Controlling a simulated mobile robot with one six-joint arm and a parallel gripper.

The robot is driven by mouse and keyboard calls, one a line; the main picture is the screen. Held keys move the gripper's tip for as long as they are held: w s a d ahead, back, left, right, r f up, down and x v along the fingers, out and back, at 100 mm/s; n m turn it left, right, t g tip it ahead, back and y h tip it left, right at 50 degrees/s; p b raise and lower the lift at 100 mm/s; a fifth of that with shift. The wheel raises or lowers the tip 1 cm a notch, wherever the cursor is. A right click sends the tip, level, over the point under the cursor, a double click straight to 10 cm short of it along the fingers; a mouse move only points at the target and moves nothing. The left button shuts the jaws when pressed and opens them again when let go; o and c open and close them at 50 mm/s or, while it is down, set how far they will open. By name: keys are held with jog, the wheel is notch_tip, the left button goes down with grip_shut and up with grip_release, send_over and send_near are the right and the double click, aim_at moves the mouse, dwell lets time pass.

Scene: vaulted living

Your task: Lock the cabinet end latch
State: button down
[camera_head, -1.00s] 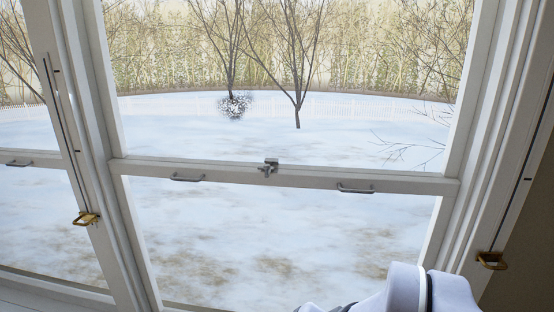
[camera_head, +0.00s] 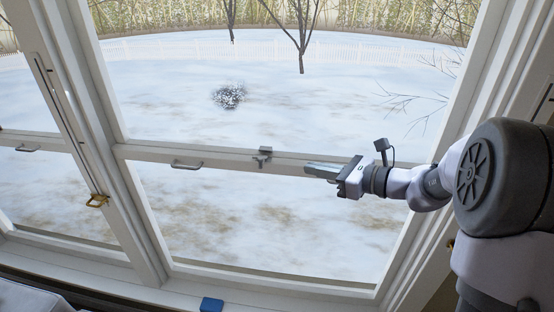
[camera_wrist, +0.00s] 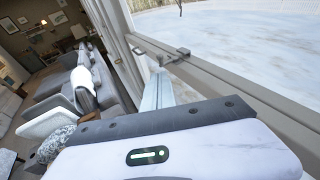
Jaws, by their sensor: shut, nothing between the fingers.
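No cabinet shows. A small grey latch (camera_head: 262,156) sits on the middle rail of the large window in the head view. A small dark fitting (camera_wrist: 181,52), which looks like the same latch, shows on the rail in the wrist view. My gripper (camera_head: 309,169) is just right of the latch, its fingers pointing left towards it, with a visible gap. The fingers (camera_wrist: 158,88) are together and empty in the wrist view, pointing towards the latch. I cannot tell whether the latch is locked.
A grey pull handle (camera_head: 187,165) is on the rail left of the latch. A brass catch (camera_head: 97,200) is on the left frame. A blue object (camera_head: 211,305) stands by the sill. A grey sofa (camera_wrist: 88,82) and a curtain (camera_wrist: 117,45) show in the wrist view.

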jog(key=x, duration=1.4)
jog(key=shift+f, duration=0.1)
jog(key=shift+s+d, duration=0.1)
